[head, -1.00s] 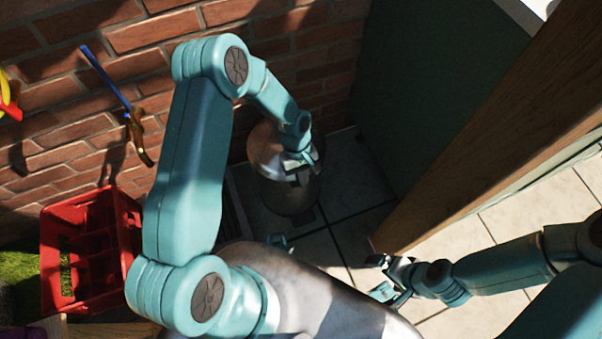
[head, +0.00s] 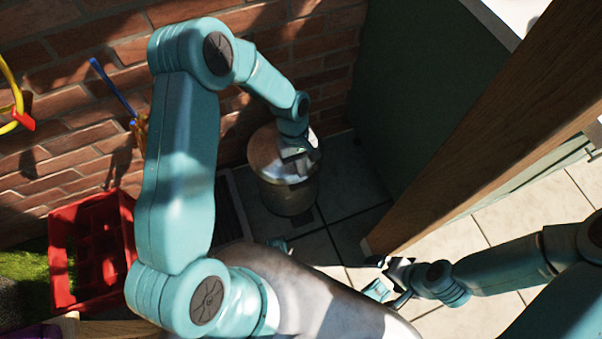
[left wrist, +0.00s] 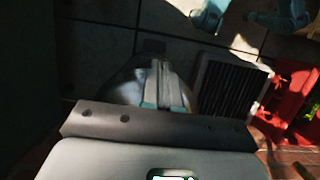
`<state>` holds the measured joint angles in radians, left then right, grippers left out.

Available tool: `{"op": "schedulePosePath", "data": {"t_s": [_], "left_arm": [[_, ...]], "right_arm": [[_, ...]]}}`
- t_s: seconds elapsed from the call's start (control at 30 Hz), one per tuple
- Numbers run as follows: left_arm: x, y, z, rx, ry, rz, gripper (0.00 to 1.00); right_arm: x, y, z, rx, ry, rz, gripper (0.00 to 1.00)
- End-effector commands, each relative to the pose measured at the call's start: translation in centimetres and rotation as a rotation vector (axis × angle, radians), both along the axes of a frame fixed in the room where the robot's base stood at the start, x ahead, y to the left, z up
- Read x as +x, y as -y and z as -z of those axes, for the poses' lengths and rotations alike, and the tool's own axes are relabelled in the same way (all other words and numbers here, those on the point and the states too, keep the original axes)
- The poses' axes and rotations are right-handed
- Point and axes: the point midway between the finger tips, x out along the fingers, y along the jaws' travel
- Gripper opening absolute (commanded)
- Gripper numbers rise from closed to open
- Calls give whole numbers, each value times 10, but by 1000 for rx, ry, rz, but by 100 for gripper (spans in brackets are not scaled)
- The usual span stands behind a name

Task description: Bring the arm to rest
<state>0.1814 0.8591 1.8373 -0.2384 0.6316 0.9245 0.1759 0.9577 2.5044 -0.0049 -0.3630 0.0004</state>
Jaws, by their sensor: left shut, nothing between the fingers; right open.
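My left arm reaches in from the left and bends over a round metal bin by the brick wall. My left gripper (head: 298,160) is shut and empty over the bin's lid; I cannot tell whether it touches it. In the left wrist view the shut fingers (left wrist: 162,85) show in front of the bin. My right gripper (head: 388,276) is open and empty, low over the tiled floor at the lower right, near the foot of a wooden post.
The metal bin (head: 285,194) stands on dark tiles. A red crate (head: 95,260) is at the left, with a dark grate (left wrist: 228,88) between it and the bin. A wooden post (head: 480,130) and a dark green panel (head: 425,100) stand at the right. A brick wall (head: 80,85) is behind.

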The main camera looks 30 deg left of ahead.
Motion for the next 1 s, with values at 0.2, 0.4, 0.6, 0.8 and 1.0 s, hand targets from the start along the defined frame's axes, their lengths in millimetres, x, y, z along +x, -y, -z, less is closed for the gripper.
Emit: {"op": "schedulePosePath", "data": {"t_s": [0.2, 0.4, 0.6, 0.8, 1.0], "left_arm": [[1, -1, -35, 1, 1, 0, 0], [0, 0, -41, 0, 0, 0, 0], [-11, 3, -31, -5, -34, 7, 0], [-99, 44, 8, -100, -139, 84, 0], [-158, 78, 31, -211, 42, 290, 0]], "right_arm": [[0, 0, -11, 0, 0, 0, 100], [0, 0, -11, 0, 0, 0, 100], [0, 0, -11, 0, 0, 0, 100], [0, 0, -11, 0, 0, 0, 100], [0, 0, -11, 0, 0, 0, 100]]}}
